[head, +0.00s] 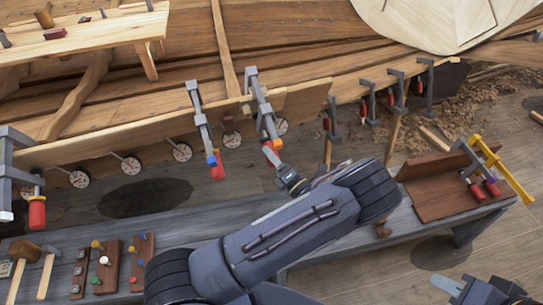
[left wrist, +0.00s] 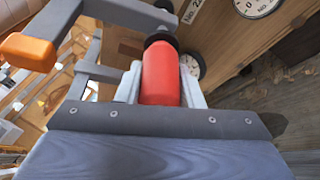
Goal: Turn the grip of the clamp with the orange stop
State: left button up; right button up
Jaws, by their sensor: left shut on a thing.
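The clamp with the orange stop (head: 262,105) hangs on the hull plank near the middle of the head view. Its red grip (head: 268,147) points down toward me. The orange stop (left wrist: 28,50) is at the upper left in the left wrist view. My left gripper (head: 275,157) is shut on the red grip, which also stands between the pale fingers in the left wrist view (left wrist: 160,75). The fingers partly hide the grip's sides. My right gripper (head: 449,287) is at the lower right of the head view, apart from the clamp, and its jaw opening is unclear.
A clamp with a blue stop (head: 201,122) hangs just to the left. Another clamp (head: 8,170) is at the far left edge, and several more hang at the upper right. A grey bench (head: 190,215) crosses below, with mallets, peg blocks and a wooden tray (head: 440,200).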

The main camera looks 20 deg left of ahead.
pick_arm(q)
jog(key=shift+f, duration=0.1)
jog(key=o, duration=1)
jog(key=shift+d, duration=0.1)
jog(key=b+v, duration=0.2)
jog(key=v, duration=0.5)
jog(key=shift+d, duration=0.3)
jog(key=shift+s, duration=0.15)
